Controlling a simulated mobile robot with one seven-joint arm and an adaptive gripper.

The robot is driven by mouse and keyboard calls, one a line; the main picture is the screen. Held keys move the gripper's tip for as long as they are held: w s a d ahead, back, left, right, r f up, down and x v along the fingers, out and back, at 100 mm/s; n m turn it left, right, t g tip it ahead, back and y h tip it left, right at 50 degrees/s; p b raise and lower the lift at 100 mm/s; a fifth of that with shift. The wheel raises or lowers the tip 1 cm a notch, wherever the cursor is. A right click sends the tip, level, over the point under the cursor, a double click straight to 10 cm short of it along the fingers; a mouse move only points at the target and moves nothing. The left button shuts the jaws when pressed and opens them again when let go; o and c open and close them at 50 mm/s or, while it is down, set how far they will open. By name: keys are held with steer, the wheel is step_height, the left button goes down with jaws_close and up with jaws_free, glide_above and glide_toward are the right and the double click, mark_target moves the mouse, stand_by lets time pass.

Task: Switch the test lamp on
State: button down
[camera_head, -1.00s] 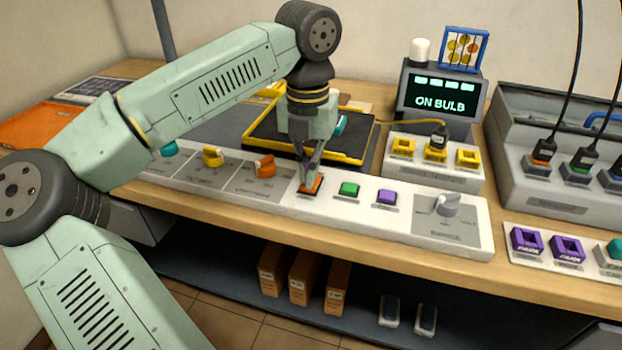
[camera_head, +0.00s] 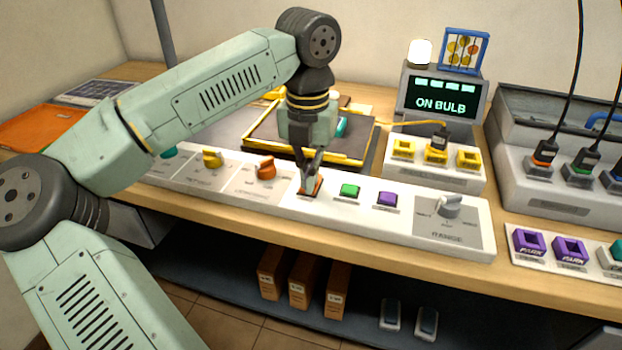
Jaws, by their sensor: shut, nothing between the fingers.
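The test lamp (camera_head: 420,52) is a small white cylinder on top of the grey display unit, and it glows bright white. The display (camera_head: 437,98) below it reads "ON BULB". My gripper (camera_head: 309,188) is shut and empty, pointing down at an orange button (camera_head: 316,188) on the long white control panel (camera_head: 470,236). Its fingertips are at the button and cover part of it; I cannot tell whether they press it.
Right of the fingertips are a green button (camera_head: 349,191), a purple button (camera_head: 387,198) and a grey range knob (camera_head: 449,206). Orange (camera_head: 265,168) and yellow (camera_head: 212,157) knobs sit to the left. Yellow sockets (camera_head: 437,152) with a plugged cable stand behind.

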steer(key=shift+r+p, duration=2.15)
steer(key=shift+r, duration=1.3)
